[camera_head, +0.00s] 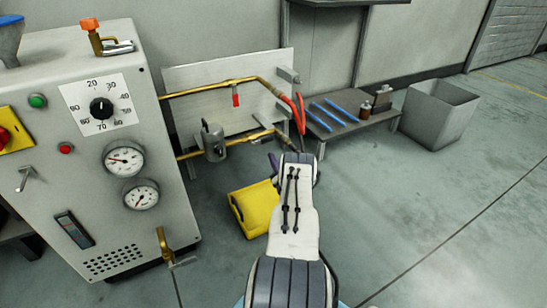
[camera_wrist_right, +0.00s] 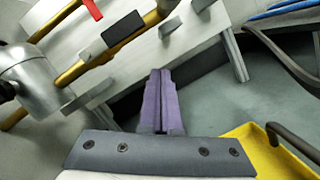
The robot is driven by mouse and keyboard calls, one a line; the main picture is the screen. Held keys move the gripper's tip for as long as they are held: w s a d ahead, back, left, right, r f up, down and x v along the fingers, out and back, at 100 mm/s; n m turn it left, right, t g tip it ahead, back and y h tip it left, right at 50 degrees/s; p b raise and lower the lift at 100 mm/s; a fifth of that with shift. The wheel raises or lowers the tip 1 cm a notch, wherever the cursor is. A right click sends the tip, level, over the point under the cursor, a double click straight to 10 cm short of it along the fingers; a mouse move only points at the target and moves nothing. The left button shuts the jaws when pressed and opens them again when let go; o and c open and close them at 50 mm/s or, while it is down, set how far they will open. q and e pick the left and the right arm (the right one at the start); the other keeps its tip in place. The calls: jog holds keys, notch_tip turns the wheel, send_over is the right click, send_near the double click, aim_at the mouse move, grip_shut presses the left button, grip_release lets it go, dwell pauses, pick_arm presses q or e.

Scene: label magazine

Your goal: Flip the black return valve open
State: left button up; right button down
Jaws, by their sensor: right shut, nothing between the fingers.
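The black valve handle (camera_wrist_right: 108,33) shows in the right wrist view, at the lower brass pipe (camera_wrist_right: 122,50), and looks roughly in line with it. I cannot make it out clearly in the head view, where the lower pipe (camera_head: 250,137) runs from the grey pump. My right gripper (camera_head: 273,160) is mostly hidden behind its own wrist in the head view. Its purple fingers (camera_wrist_right: 160,75) are shut and empty in the wrist view, below and right of the black handle, apart from it. My left gripper is not in view.
A red lever (camera_head: 235,95) hangs on the upper pipe. A grey pump (camera_head: 214,143) stands left of my gripper. A yellow container (camera_head: 252,210) is on the floor beside my wrist.

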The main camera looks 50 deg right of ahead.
jog(key=d+p+v, duration=0.1)
jog(key=p+v, duration=0.3)
jog(key=v, duration=0.5)
jog(key=shift+s, duration=0.45)
